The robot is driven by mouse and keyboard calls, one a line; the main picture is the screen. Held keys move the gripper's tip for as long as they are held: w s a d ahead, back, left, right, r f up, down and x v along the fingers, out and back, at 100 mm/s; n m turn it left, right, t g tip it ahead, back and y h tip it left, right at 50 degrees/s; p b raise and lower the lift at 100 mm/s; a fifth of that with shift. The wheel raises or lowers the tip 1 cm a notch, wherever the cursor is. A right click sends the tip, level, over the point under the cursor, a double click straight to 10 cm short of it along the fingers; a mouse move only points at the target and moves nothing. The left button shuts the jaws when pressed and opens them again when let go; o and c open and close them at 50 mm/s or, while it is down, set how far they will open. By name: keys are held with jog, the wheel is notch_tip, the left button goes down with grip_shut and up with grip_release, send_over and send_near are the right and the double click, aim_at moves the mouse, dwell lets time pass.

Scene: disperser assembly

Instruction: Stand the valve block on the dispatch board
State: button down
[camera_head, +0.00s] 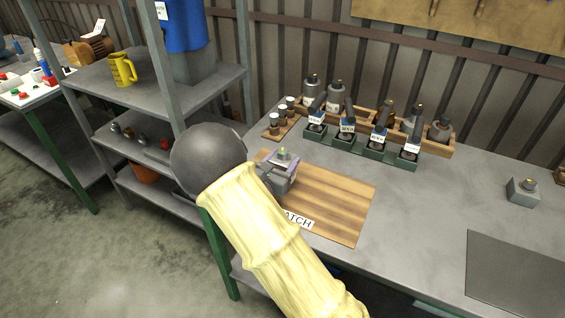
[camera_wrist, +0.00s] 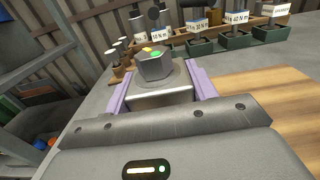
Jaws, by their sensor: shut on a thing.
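The valve block (camera_wrist: 157,90) is a grey metal block with a raised top that carries a yellow and a green spot. It also shows in the head view (camera_head: 283,157). My gripper (camera_wrist: 160,82) has purple fingers on both sides of the block and is shut on it. In the head view my gripper (camera_head: 281,166) is over the left back part of the dispatch board (camera_head: 335,205), a striped wooden board with a white label partly hidden by my arm. The underside of the block is hidden, so I cannot tell whether it touches the board.
Green holders with labelled tools (camera_head: 346,146) and a wooden rack (camera_head: 443,148) stand behind the board. A small wooden stand (camera_head: 278,128) is just behind it. Another grey block (camera_head: 522,191) stands at the right, near a dark mat (camera_head: 515,275). Shelving is at the left.

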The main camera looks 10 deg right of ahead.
jog(key=shift+f, duration=0.1)
jog(key=shift+f, duration=0.15)
jog(key=shift+c, duration=2.4)
grip_release()
jog(key=b+v, duration=0.1)
jog(key=v, duration=1.1)
jog(key=shift+s, duration=0.1)
